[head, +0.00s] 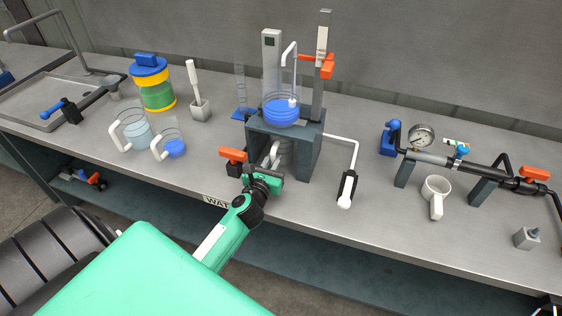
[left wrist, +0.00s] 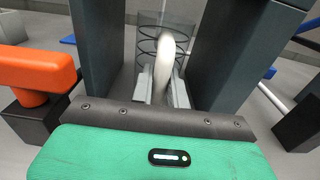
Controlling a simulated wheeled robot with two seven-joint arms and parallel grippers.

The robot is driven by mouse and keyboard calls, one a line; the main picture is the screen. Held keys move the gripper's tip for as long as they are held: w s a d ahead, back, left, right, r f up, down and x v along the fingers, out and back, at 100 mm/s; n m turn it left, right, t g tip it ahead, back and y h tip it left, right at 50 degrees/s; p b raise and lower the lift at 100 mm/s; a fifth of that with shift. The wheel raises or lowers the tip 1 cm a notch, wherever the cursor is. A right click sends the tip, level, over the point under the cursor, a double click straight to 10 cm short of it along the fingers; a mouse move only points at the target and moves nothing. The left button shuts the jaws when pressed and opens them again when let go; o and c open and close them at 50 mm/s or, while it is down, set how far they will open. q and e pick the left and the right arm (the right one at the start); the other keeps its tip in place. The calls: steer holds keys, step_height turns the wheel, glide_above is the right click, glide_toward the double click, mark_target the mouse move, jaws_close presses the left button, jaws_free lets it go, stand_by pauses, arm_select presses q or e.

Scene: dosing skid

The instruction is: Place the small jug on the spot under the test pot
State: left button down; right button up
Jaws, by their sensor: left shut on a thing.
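The test pot (head: 281,112), a clear vessel with blue liquid, sits on top of a dark grey stand (head: 312,150). My left gripper (head: 268,170) is at the front opening of this stand, below the pot. In the left wrist view my left gripper (left wrist: 165,88) is shut on the white handle of the small jug (left wrist: 178,28). The jug is clear with dark rings and looks upright between the stand's two dark legs (left wrist: 103,45). In the head view the jug is mostly hidden. The spot is hidden, and I cannot tell whether the jug touches the surface.
An orange-handled valve (head: 233,155) stands close left of the gripper; it also shows in the left wrist view (left wrist: 36,68). Two handled jugs (head: 136,135) (head: 175,148) stand left, a white mug (head: 435,192) right.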

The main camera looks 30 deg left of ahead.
arm_select(q)
steer(key=shift+s+r, duration=0.15)
steer(key=shift+s, duration=0.1)
steer(key=shift+w+a+f, duration=0.1)
steer(key=shift+w+f, duration=0.05)
steer(key=shift+f, duration=0.1)
steer(key=c, duration=1.4)
jaws_free()
steer(key=shift+o, duration=0.2)
steer(key=shift+r, duration=0.15)
